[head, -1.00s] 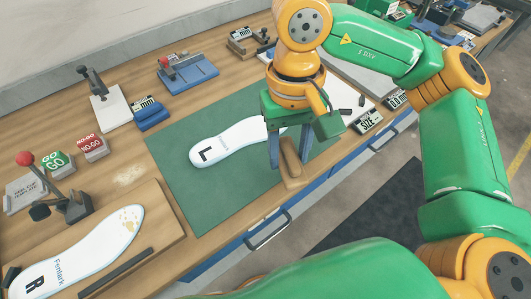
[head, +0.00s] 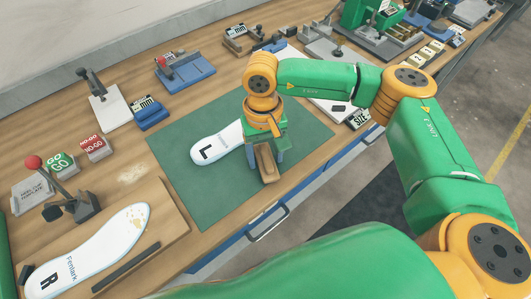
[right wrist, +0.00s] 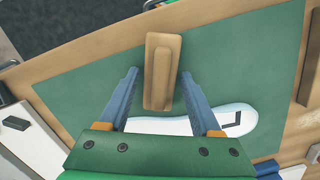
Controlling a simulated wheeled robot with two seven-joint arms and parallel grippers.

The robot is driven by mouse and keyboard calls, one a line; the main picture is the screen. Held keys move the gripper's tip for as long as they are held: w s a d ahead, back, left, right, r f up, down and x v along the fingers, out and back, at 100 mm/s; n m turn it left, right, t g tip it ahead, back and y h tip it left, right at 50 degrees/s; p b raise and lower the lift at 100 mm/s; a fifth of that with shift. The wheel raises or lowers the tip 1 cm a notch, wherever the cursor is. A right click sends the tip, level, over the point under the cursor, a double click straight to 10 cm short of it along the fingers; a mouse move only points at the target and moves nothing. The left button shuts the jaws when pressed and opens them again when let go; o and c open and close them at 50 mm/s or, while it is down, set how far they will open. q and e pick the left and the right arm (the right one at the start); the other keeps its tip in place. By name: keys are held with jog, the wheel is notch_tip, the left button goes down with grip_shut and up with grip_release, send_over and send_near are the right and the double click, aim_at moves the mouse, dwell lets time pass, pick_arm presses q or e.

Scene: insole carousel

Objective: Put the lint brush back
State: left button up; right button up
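The lint brush (head: 266,163), a tan wooden block with a raised strip on top, is over the green mat (head: 210,195) close to its front edge. It also shows in the right wrist view (right wrist: 161,72). My right gripper (head: 265,155) points down at it, with one finger on each side. In the right wrist view the fingers (right wrist: 158,76) stand apart. A gap shows on the left of the brush, and the right fingertip is very near or touching it. The white L insole (head: 208,148) lies beside the brush, partly behind my gripper. My left gripper is out of view.
A wooden board with the white R insole (head: 100,245) lies at the front left, near a red-knobbed lever (head: 33,162). GO and NO-GO blocks (head: 93,148), a blue fixture (head: 186,72) and a SIZE sign (head: 360,118) stand around. The mat's front left is clear.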

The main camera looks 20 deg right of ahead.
aim_at(264, 150)
jog(key=shift+o, duration=0.5)
jog(key=shift+r, duration=0.2)
jog(key=shift+w+r, duration=0.1)
jog(key=shift+r, duration=0.2)
notch_tip(264, 150, up, 11)
jog(key=w+b, duration=0.1)
jog(key=shift+r+b, duration=0.15)
jog(key=shift+b, duration=0.25)
